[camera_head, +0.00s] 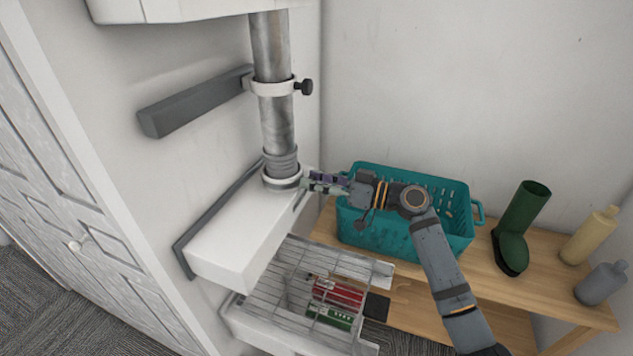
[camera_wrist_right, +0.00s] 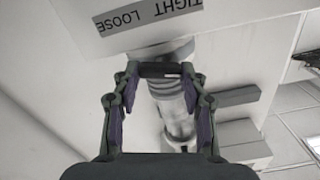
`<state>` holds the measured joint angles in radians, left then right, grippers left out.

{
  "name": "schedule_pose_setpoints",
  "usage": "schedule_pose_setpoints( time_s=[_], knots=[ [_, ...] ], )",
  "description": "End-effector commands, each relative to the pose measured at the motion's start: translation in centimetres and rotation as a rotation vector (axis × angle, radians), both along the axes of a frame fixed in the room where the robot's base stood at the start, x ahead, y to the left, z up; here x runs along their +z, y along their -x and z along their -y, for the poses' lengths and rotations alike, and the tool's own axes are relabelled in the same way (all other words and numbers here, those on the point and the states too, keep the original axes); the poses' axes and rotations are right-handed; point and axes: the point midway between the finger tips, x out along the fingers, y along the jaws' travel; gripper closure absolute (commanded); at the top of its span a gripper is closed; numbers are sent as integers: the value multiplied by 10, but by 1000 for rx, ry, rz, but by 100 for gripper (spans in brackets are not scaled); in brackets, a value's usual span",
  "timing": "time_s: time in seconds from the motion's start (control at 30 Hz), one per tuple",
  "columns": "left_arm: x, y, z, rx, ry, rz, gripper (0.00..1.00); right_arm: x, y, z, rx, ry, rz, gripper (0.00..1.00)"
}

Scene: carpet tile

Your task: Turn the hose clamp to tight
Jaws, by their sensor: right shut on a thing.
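In the head view a grey metal pipe (camera_head: 275,125) runs down to a corrugated hose end with a pale hose clamp (camera_head: 282,180) around it, on top of a white box (camera_head: 235,235). My right gripper (camera_head: 312,182) reaches in from the right to the side of this clamp. In the right wrist view its fingers (camera_wrist_right: 160,82) are shut on a dark clamp handle (camera_wrist_right: 158,70) beside the pipe (camera_wrist_right: 175,105). A label with "TIGHT" and "LOOSE" (camera_wrist_right: 148,14) shows upside down on the white surface. The handle's exact angle against the label is unclear. My left gripper is not in view.
A higher clamp with a black knob (camera_head: 303,87) holds the pipe to a grey wall bar (camera_head: 195,100). A teal basket (camera_head: 405,240) stands on a wooden bench (camera_head: 545,285), with a green boot (camera_head: 515,235) and bottles. A wire rack (camera_head: 285,275) hangs below the white box.

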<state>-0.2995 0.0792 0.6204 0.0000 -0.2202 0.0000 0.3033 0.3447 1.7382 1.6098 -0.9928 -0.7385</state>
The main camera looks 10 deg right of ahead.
Motion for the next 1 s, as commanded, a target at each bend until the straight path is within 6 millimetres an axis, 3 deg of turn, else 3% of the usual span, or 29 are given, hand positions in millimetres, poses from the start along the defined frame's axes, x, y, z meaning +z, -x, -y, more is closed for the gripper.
schedule_pose_setpoints(
  time_s=[0.47, 1.0],
  knots=[
    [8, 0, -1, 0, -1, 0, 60, 0, -2, 1, 0, -253, -376, 88],
    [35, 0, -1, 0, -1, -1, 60, 0, -3, 2, 0, -541, -804, 88]
  ],
)
